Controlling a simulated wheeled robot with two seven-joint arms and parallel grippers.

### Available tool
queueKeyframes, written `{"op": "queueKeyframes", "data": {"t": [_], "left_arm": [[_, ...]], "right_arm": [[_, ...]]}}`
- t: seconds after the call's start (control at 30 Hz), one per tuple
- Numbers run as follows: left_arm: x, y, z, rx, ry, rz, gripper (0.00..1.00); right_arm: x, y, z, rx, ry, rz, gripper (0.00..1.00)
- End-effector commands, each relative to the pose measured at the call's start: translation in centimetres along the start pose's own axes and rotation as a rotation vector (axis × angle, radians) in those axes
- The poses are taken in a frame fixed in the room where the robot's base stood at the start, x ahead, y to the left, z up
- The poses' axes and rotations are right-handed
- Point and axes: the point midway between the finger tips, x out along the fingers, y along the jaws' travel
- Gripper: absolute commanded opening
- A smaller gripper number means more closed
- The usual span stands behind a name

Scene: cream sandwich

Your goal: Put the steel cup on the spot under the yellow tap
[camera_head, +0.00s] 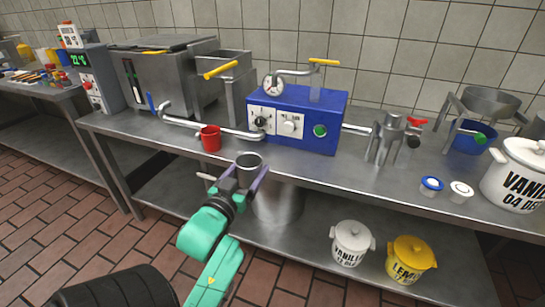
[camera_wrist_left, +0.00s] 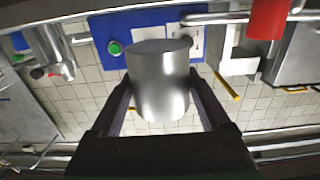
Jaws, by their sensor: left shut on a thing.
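The steel cup (camera_head: 249,161) is between the fingers of my left gripper (camera_head: 243,178), by the table's front edge. Its rim faces up. In the left wrist view the cup (camera_wrist_left: 158,88) fills the space between the two fingers of my gripper (camera_wrist_left: 159,80). One yellow-handled tap (camera_head: 220,70) is on the steel tank at the back. Another yellow lever (camera_head: 324,62) tops the blue machine (camera_head: 325,112). I cannot make out a marked spot under either. My right gripper is not in view.
Table (camera_head: 325,172) is bare before the blue machine. Tubs stand below.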

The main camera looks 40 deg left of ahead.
Motion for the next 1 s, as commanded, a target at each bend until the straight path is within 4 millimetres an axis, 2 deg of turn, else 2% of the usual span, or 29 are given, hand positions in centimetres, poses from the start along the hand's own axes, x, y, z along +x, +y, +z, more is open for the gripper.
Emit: {"op": "queueKeyframes", "data": {"t": [0.17,0.37,0.47,0.7,0.8,0.93,1.0], "left_arm": [[1.4,-0.1,0.5,-0.006,0.008,-0.006,0.25],[3.0,-0.1,0.4,-0.003,0.007,-0.002,0.25],[6.4,-0.1,-0.4,-0.001,0.006,-0.003,0.25],[14.1,-0.1,-0.1,-0.003,0.002,-0.002,0.25],[16.6,-0.1,-0.1,-0.003,0.002,-0.002,0.25],[17.9,-0.1,0.3,-0.003,0.001,-0.001,0.25],[18.0,-0.1,1.7,-0.004,-0.004,-0.001,0.25]], "right_arm": [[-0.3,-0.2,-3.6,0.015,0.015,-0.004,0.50],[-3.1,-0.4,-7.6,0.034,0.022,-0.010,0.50],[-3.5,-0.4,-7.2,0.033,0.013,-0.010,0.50],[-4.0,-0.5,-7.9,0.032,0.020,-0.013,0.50],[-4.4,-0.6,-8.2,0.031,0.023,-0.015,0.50],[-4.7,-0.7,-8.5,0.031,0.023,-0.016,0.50],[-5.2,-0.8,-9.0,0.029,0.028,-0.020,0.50]]}}
